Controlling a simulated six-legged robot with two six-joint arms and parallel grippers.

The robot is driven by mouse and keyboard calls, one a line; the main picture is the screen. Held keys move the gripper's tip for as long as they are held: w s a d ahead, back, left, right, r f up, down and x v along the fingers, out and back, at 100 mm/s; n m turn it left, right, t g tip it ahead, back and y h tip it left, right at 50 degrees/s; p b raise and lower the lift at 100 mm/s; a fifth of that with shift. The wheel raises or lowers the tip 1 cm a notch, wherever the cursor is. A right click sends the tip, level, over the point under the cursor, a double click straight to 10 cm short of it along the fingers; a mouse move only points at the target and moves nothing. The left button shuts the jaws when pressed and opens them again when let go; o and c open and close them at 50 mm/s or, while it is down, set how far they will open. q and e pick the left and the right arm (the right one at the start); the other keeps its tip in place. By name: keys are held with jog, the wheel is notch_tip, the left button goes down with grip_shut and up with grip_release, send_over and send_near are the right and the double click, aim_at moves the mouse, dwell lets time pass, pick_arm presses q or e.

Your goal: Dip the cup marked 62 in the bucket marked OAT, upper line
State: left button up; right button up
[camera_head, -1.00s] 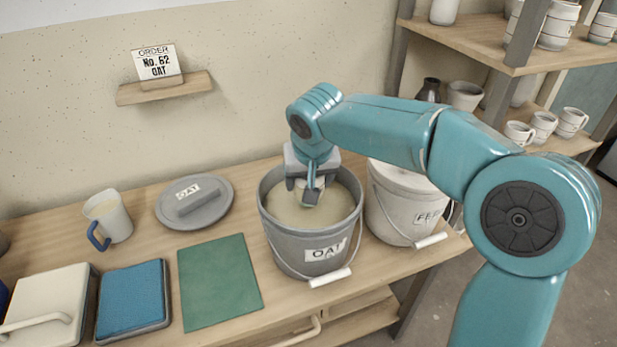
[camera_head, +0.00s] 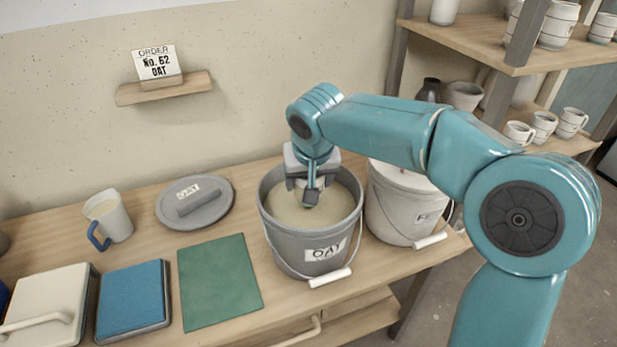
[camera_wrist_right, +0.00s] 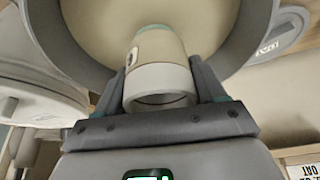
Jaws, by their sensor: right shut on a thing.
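The grey OAT bucket (camera_head: 282,238) stands open on the bench, with cream glaze (camera_head: 338,202) inside. My right gripper (camera_head: 303,190) points down inside its rim. In the right wrist view the gripper (camera_wrist_right: 160,85) is shut on a pale cup (camera_wrist_right: 160,48), one finger on each side. The cup's ring-shaped foot faces the camera and its far end points to the glaze. A teal band shows near that end and a dark mark on its side; the number is not readable. I cannot tell whether the cup touches the glaze. My left gripper is not in view.
A lidded white bucket (camera_head: 393,215) stands close on the right. The OAT lid (camera_head: 222,208), a mug with a blue handle (camera_head: 117,222), a green mat (camera_head: 218,283) and a blue pad (camera_head: 133,295) lie left. The order card (camera_head: 157,63) reads No. 62 OAT.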

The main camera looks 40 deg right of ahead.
notch_tip(320, 180, up, 8)
jog(key=p, duration=0.6)
jog(key=shift+f, duration=0.2)
